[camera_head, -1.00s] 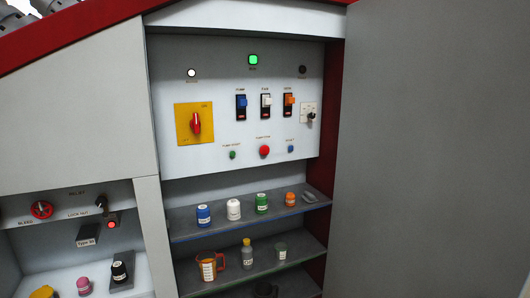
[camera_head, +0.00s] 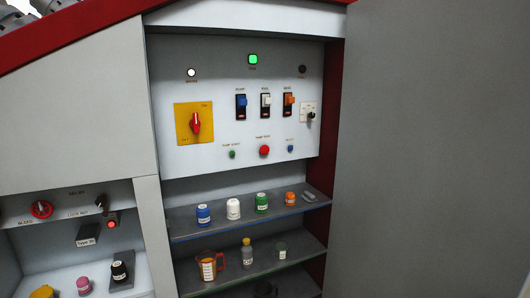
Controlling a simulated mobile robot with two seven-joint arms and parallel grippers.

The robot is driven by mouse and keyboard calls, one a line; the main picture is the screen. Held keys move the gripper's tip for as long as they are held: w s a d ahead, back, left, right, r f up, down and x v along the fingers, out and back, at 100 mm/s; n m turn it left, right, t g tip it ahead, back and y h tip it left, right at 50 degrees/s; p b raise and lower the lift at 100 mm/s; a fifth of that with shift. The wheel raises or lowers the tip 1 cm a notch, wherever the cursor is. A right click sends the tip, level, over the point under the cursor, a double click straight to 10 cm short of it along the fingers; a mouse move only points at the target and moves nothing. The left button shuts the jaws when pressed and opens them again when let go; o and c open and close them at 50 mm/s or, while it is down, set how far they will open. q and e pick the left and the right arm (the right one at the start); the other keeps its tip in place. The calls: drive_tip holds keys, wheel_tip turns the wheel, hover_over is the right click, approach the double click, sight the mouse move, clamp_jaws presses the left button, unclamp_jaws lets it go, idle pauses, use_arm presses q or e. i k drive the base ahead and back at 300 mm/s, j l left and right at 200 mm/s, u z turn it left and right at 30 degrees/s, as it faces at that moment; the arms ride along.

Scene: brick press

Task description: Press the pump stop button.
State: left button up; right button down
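The red pump stop button (camera_head: 264,150) sits low in the middle of the white control panel (camera_head: 220,80). It is round, and a small label above it is too blurred to read fully. A smaller green button (camera_head: 232,154), labelled pump start, is to its left. A small blue button (camera_head: 290,149) is to its right. Neither of my grippers shows in the head view.
Above are blue (camera_head: 241,105), white (camera_head: 266,103) and orange (camera_head: 288,102) switches, a red rotary switch (camera_head: 195,123) and a lit green lamp (camera_head: 253,59). Below, a shelf (camera_head: 220,226) holds small containers. A grey wall or door (camera_head: 430,150) stands at right.

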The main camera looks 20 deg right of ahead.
sight(264, 150)
drive_tip(key=i+l, duration=0.2)
drive_tip(key=i, duration=0.35)
drive_tip(key=i+l, duration=0.15)
drive_tip(key=i, duration=0.4)
drive_tip(key=i+l+z, duration=0.1)
drive_tip(key=i, duration=0.45)
drive_tip(key=i+l, duration=0.25)
drive_tip(key=i, duration=0.3)
